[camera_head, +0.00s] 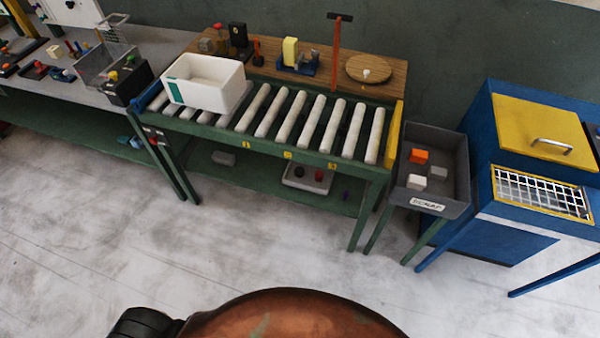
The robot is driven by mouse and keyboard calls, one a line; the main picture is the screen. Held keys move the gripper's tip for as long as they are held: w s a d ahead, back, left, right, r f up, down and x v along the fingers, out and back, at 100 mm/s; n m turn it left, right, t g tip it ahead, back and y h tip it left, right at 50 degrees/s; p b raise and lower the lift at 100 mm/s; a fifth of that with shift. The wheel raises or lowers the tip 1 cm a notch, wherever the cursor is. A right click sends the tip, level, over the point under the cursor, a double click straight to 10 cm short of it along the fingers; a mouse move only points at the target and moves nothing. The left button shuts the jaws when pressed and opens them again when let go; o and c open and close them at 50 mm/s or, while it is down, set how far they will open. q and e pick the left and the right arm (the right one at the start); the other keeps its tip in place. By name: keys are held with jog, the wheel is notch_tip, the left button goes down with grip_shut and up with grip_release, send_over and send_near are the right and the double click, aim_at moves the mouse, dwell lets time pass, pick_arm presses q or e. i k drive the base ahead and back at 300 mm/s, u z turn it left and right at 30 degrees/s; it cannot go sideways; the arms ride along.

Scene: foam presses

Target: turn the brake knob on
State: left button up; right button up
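No knob in view can be read for certain as the brake knob. A small dark control box (155,136) with reddish parts sits on the left front of the green roller conveyor (290,157). A black box (130,88) with small coloured knobs stands at the right end of the grey bench. Its marks are too small to read, and so is any knob's setting. Neither of my grippers is in view.
A white bin (205,84) sits on the conveyor's left rollers. A wooden shelf (330,68) behind holds tools. A grey scrap tray (432,165) with blocks and a blue cabinet (500,215) with a yellow lid stand at right. The floor (230,250) in front is clear.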

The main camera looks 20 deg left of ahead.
aim_at(152, 141)
jog(key=u, duration=1.75)
